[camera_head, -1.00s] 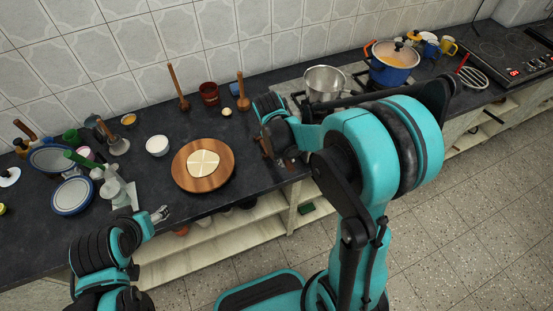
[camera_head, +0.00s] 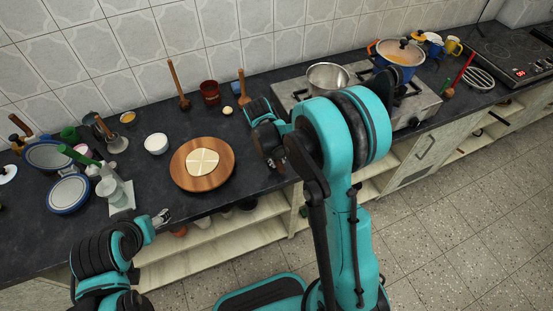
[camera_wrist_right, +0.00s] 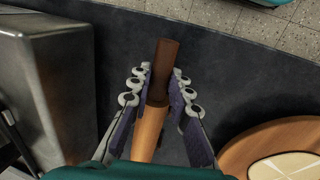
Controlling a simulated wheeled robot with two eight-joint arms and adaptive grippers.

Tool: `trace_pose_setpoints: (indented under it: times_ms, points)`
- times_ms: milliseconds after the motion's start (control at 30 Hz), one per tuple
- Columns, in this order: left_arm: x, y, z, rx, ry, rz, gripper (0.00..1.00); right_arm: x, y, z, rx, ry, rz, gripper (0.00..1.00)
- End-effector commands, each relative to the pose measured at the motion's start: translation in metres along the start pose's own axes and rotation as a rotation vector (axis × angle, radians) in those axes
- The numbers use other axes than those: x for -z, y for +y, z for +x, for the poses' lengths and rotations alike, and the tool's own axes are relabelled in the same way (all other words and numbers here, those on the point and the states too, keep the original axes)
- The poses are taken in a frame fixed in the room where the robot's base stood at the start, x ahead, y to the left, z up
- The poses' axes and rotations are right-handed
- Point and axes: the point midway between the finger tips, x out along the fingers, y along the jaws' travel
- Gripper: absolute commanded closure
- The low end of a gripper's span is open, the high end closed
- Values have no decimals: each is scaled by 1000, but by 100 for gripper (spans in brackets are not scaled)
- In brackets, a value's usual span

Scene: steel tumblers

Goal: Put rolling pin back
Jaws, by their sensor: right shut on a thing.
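The rolling pin (camera_wrist_right: 148,132) is wooden with a dark brown handle (camera_wrist_right: 165,65). In the right wrist view it lies between the two fingers of my right gripper (camera_wrist_right: 155,92), which is shut on it near the joint of handle and body. In the head view my right gripper (camera_head: 275,160) is at the counter's front, just right of the round board, and the pin is mostly hidden by my arm. My left gripper (camera_head: 162,217) is at the counter's front edge, left of the board; its jaw opening is too small to read.
A round wooden board (camera_head: 224,174) bears a flat dough disc (camera_head: 203,161); the board also shows in the right wrist view (camera_wrist_right: 236,154). Behind stand two upright wooden tools and a red cup (camera_head: 210,93). A stove (camera_head: 292,98) with pots is at the right. Bowls and plates crowd the left.

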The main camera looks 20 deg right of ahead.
Motion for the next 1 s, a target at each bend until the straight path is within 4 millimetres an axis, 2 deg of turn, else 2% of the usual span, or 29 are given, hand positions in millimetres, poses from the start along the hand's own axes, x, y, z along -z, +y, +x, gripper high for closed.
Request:
trace_pose_setpoints:
  times_ms: [433, 467, 500, 533, 867, 1000]
  points:
    - [-6, 0, 9, 0, 0, 0, 39, 0, -2, 11, 0, 0, 0, 100]
    - [-6, 0, 9, 0, 0, 0, 39, 0, -2, 11, 0, 0, 0, 76]
    - [-6, 0, 8, 0, 0, 0, 39, 0, -2, 11, 0, 0, 0, 66]
    - [-6, 0, 8, 0, 0, 0, 39, 0, -2, 11, 0, 0, 0, 61]
    - [-5, 0, 7, 0, 0, 0, 39, 0, -2, 9, 0, 0, 0, 61]
    - [2, 0, -3, 0, 0, 0, 39, 0, 1, -4, 0, 0, 0, 61]
